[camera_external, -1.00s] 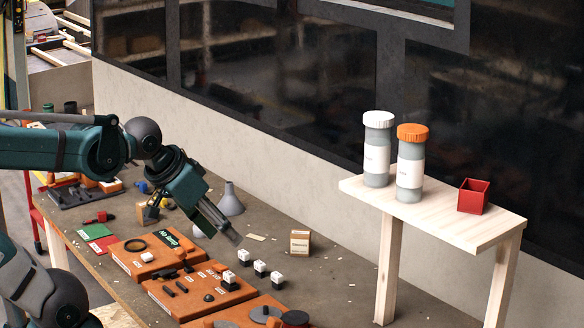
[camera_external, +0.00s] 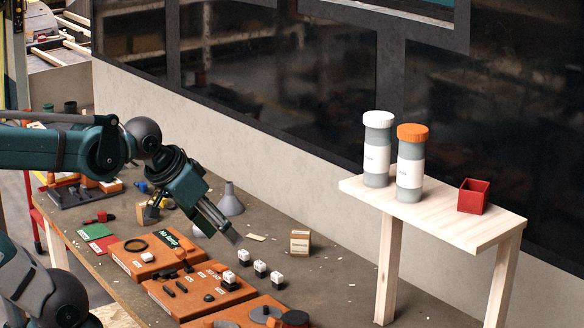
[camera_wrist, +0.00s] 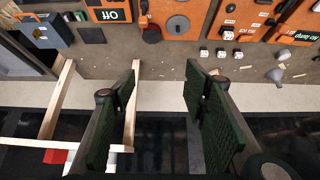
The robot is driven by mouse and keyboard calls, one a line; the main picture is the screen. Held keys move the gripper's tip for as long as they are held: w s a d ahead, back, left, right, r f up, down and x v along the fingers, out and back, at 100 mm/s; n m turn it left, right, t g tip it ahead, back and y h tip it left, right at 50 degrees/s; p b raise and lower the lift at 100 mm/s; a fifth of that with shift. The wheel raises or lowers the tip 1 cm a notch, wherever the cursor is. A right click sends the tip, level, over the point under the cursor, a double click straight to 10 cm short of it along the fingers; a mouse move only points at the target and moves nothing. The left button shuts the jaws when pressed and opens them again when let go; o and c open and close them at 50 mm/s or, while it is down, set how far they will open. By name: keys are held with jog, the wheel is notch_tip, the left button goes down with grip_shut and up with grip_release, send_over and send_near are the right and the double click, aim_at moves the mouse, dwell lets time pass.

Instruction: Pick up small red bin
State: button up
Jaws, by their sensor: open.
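The small red bin (camera_external: 473,196) is an open-topped square box. It stands upright on the right part of a raised pale wooden shelf (camera_external: 500,228).
A white-capped jar (camera_external: 377,150) and an orange-capped jar (camera_external: 411,163) stand on the shelf left of the bin. The workbench holds orange panels (camera_external: 150,255), white-topped blocks (camera_external: 260,268), a small box (camera_external: 300,242) and a grey funnel (camera_external: 230,202). A dark-windowed wall runs behind.

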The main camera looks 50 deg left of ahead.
jog(key=shift+o, duration=1.4)
notch_tip(320, 180, up, 25)
jog(key=w+d+r+m+g+p, duration=0.1)
jog(key=w+d+r+m+p, duration=0.2)
jog(key=w, duration=0.4)
jog(key=w+d+r+m+g+p, duration=0.1)
jog(key=w+d+r+g, duration=0.1)
jog(key=w+d+r, duration=0.35)
jog(key=w+d+f+m+p, duration=0.1)
jog(key=w+d+m, duration=0.1)
jog(key=w+d, duration=0.3)
jog(key=w+d+f+m+g+p, duration=0.1)
jog(key=w+d+p, duration=0.1)
jog(key=w+d, duration=0.4)
jog(key=w+d+f+m+g+p, duration=0.1)
jog(key=w+d+m, duration=0.1)
jog(key=w+d, duration=0.4)
jog(key=shift+w+f+m+h+p, duration=0.15)
jog(key=shift+w+m+h+p, duration=0.2)
jog(key=shift+w, duration=0.3)
jog(key=w+d+f+m+g+p, duration=0.1)
jog(key=w+d+f+m, duration=0.15)
jog(key=d, duration=0.35)
jog(key=w+d+f+m+g+p, duration=0.1)
jog(key=w+d+f+p, duration=0.1)
jog(key=w+d+f, duration=0.3)
jog(key=f, duration=0.2)
jog(key=s+d+f, duration=0.1)
jog(key=shift+d+f, duration=0.1)
jog(key=shift+f, duration=0.1)
